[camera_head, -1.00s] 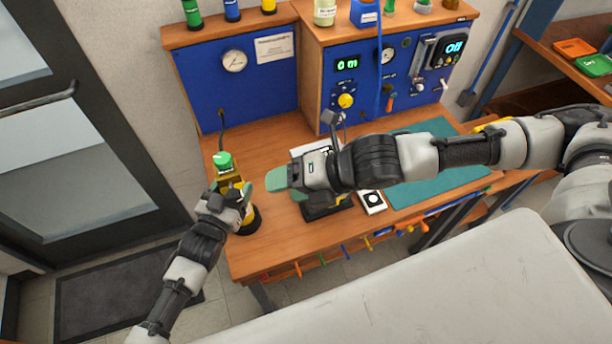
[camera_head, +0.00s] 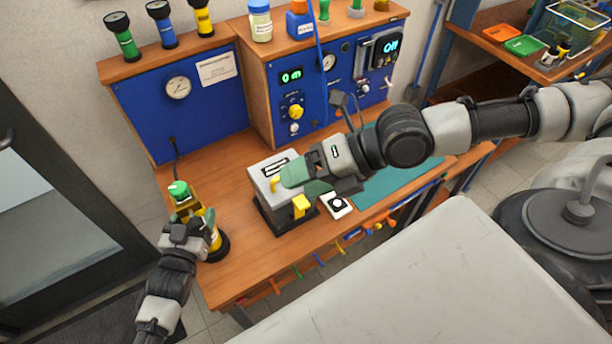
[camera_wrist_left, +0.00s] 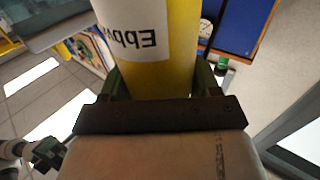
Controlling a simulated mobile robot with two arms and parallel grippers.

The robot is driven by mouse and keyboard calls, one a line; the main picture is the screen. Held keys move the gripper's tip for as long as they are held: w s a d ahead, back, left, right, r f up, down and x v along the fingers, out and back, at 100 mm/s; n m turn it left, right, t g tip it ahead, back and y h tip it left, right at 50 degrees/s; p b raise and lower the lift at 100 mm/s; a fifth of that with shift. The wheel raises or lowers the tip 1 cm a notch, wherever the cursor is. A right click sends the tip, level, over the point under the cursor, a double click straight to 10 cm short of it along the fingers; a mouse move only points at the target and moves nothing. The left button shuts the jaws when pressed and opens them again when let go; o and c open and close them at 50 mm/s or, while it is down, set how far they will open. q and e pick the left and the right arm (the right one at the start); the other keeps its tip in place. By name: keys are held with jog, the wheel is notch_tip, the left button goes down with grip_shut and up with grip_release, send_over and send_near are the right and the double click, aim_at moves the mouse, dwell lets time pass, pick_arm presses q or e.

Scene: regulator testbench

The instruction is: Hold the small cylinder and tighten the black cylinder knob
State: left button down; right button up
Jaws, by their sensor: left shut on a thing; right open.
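In the left wrist view the yellow cylinder (camera_wrist_left: 170,70) fills the space between the fingers, with a white label bearing upside-down print. I cannot tell which black part is the knob; a black end (camera_head: 217,249) shows at the bottom. My right gripper (camera_head: 290,174) is open and empty, above a box to the right of the cylinder and apart from it.
A brass-coloured fitting with a green cap (camera_head: 179,189) stands behind the cylinder. A white-topped box (camera_head: 262,170) with yellow parts sits under my right gripper. Black-capped cylinders (camera_head: 164,28) stand on the shelf above.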

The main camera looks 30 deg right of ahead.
pick_arm(q)
jog(key=shift+c, duration=0.8)
grip_release()
